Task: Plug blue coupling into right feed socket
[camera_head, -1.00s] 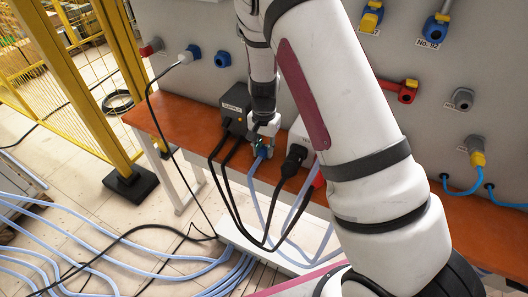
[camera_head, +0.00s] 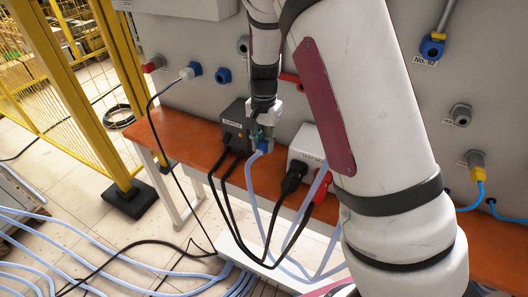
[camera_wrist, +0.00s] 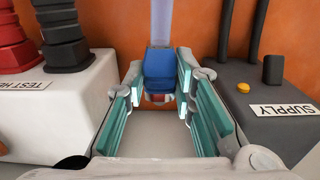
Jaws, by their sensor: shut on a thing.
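The blue coupling (camera_wrist: 158,68), on the end of a pale blue hose, sits between the teal finger pads of my gripper (camera_wrist: 160,90). My gripper is shut on it. In the head view the coupling (camera_head: 262,146) is small and partly hidden by my gripper (camera_head: 266,132), which is between the supply box (camera_head: 236,116) and the white test box (camera_head: 304,142), close above the orange bench. The coupling's front end is mostly hidden in the wrist view. I cannot tell which socket is the right feed socket; a grey wall socket (camera_head: 461,115) shows at the right.
Black cables run from the supply box, and black and red plugs (camera_head: 320,186) stick out of the test box. The pale hose (camera_head: 252,190) hangs off the orange bench (camera_head: 180,130). A blue wall socket (camera_head: 223,75) is at the left. My arm covers much of the wall.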

